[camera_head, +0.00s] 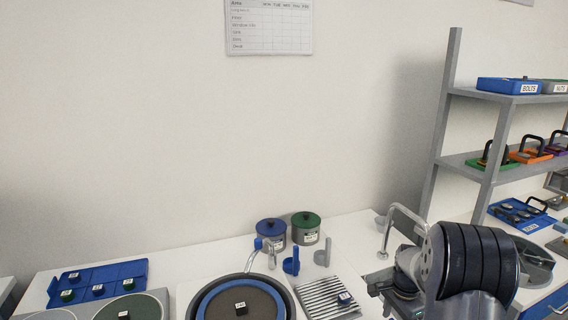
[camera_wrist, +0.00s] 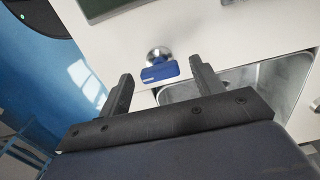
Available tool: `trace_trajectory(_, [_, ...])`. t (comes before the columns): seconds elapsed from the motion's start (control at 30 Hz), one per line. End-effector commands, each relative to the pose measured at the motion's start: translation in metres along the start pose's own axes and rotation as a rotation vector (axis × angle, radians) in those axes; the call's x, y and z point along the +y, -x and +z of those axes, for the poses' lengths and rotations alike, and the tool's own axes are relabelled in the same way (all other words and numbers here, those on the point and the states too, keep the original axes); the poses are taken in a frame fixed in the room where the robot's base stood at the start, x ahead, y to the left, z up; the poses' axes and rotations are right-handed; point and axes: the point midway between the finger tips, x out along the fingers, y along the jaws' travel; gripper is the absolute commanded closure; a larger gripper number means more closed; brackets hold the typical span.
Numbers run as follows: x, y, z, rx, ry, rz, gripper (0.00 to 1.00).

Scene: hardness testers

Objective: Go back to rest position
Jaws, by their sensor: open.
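My gripper (camera_wrist: 158,88) shows in the wrist view with its two dark fingers spread apart. Nothing is held between them. A blue-topped knob or handle (camera_wrist: 159,72) on a round metal base lies beyond the fingertips on the white worktop (camera_wrist: 130,45), apart from the fingers as far as I can tell. In the head view my dark arm fills the lower right, and my gripper is not visible there.
A metal sink basin (camera_wrist: 245,90) is right of the fingers. In the head view, a tap (camera_head: 390,228), blue-lidded pot (camera_head: 271,233), green-lidded pot (camera_head: 306,227), round blue-rimmed plate (camera_head: 207,297), ribbed rack (camera_head: 325,297) and blue tray (camera_head: 132,268) occupy the worktop. A shelf (camera_head: 470,162) stands right.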

Motion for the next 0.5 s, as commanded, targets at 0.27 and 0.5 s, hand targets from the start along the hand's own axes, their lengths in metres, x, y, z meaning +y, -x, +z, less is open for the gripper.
trace_trajectory(0.27, [-0.001, 0.048, -0.001, 0.004, -0.003, -0.005, 0.37])
trace_trajectory(0.5, [-0.001, 0.096, -0.001, 0.003, -0.004, -0.005, 0.37])
